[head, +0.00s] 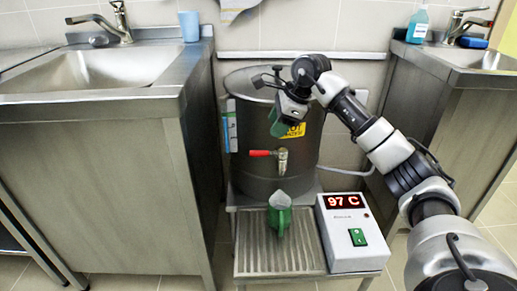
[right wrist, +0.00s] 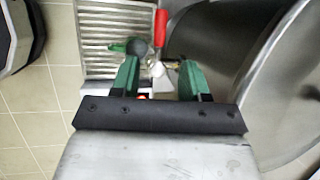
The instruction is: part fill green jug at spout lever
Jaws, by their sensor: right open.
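The green jug (head: 279,214) stands upright on the slatted drip tray (head: 262,258), below the metal spout (head: 283,161) of the stockpot. The spout's red lever (head: 260,153) points left in the head view. My right gripper (head: 281,124) is open and empty, above the spout in front of the pot's upper wall. In the right wrist view the red lever (right wrist: 160,28) shows beyond the gap between its green fingers (right wrist: 158,68). The jug's inside and fill level cannot be made out. My left gripper is not in view.
The large steel stockpot (head: 255,108) stands between two sink cabinets. A white controller box (head: 348,240) reading 97 C sits right of the drip tray, with a green switch. A blue cup (head: 189,26) stands on the left counter, a soap bottle (head: 418,26) on the right one.

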